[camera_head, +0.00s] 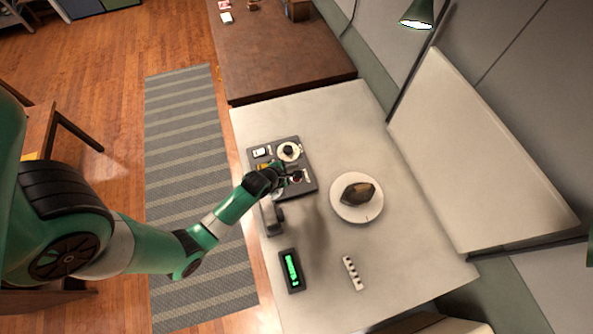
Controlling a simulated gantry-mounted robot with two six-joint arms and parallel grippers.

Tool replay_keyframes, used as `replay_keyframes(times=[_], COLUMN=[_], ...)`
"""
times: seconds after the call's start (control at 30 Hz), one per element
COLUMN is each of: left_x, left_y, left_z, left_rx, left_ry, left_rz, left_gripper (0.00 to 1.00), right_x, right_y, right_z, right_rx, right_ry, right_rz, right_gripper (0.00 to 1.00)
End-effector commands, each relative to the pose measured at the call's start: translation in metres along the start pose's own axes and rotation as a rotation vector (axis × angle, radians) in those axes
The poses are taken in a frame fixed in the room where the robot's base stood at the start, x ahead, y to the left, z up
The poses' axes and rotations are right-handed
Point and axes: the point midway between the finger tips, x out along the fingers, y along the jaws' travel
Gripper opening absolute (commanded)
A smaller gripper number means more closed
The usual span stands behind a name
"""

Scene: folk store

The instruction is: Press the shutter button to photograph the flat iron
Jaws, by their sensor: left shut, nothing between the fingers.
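A dark flat iron (357,193) lies on a round white plate (345,212) on the pale tabletop. A dark control panel (311,160) lies to the left of the plate, with a round white dial and small labels. The shutter button cannot be made out for certain; my gripper covers part of the panel's lower half. My left gripper (296,178) is shut and empty over the panel's lower right part. I cannot tell whether its tips touch anything. My right gripper is not in view.
A grey device (272,217) stands just below the panel, close to my left arm. A black box with a green display (291,270) and a black-and-white strip (352,273) lie nearer the front. A white board (480,150) and a lamp (418,14) are at the right.

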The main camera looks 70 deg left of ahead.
Motion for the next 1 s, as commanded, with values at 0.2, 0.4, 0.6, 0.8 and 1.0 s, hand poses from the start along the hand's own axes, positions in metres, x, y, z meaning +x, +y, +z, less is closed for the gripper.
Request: replay_keyframes(times=[0.2,0.4,0.6,0.8,1.0], left_x=[0.029,0.04,0.04,0.04,0.04], left_y=[-0.021,-0.028,-0.029,-0.029,-0.029], left_z=[-0.021,-0.028,-0.028,-0.028,-0.028], left_rx=[0.0,0.0,0.0,0.0,0.0], left_ry=[0.0,-0.001,-0.001,-0.001,-0.001], left_rz=[0.0,0.001,0.001,0.001,0.001], left_gripper=[0.0,0.0,0.0,0.0,0.0], right_x=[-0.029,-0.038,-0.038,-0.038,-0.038], right_y=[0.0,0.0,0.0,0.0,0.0], right_z=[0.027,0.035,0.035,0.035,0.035], right_rx=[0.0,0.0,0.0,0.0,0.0], right_ry=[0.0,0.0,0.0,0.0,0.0], right_rz=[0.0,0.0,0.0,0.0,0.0], right_gripper=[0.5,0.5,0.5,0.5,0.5])
